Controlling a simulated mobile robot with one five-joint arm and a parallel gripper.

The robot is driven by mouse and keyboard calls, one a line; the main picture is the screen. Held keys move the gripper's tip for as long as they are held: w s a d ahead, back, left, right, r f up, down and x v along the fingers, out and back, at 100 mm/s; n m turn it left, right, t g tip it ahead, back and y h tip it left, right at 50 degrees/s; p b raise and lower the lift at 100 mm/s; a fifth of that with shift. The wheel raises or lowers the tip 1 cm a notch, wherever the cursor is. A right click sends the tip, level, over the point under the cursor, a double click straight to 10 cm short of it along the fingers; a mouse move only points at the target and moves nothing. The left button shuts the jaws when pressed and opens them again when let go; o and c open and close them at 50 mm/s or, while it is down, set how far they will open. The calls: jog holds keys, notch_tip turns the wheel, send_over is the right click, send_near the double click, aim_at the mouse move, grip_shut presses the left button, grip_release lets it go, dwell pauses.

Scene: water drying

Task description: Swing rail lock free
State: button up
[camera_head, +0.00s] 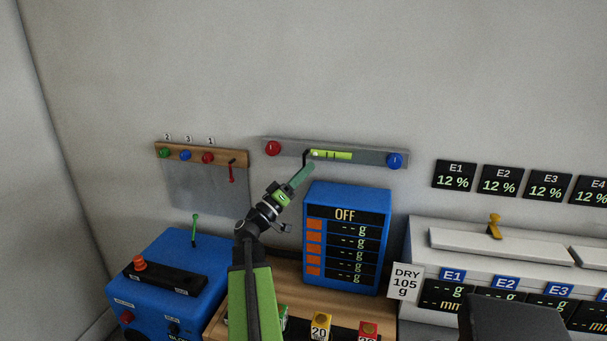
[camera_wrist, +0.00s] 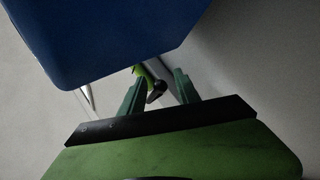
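A red lever (camera_head: 231,170) hangs from the right end of a wooden rail (camera_head: 190,154) on the wall. A second, grey rail (camera_head: 375,150) to its right carries a bright green level vial (camera_head: 332,155) and a small dark lever (camera_head: 306,157) at the vial's left end. No label shows which lever is the rail lock. My gripper (camera_head: 302,175) points up at the dark lever, away from the red one. In the wrist view, the fingers of my gripper (camera_wrist: 158,90) stand apart, with a black-tipped green piece (camera_wrist: 155,88) in the gap. Contact cannot be told.
A blue display box (camera_head: 346,240) reading OFF stands close right of my gripper; its blue body (camera_wrist: 100,35) fills the wrist view's upper left. A blue machine (camera_head: 175,275) with a green lever (camera_head: 195,230) stands at left. Red (camera_head: 273,148) and blue (camera_head: 395,160) knobs flank the vial.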

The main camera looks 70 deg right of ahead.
jog(key=b+v, duration=0.8)
jog(key=v, duration=0.9)
jog(key=shift+a+b, duration=0.15)
jog(key=shift+b, duration=0.15)
jog(key=shift+w, duration=0.1)
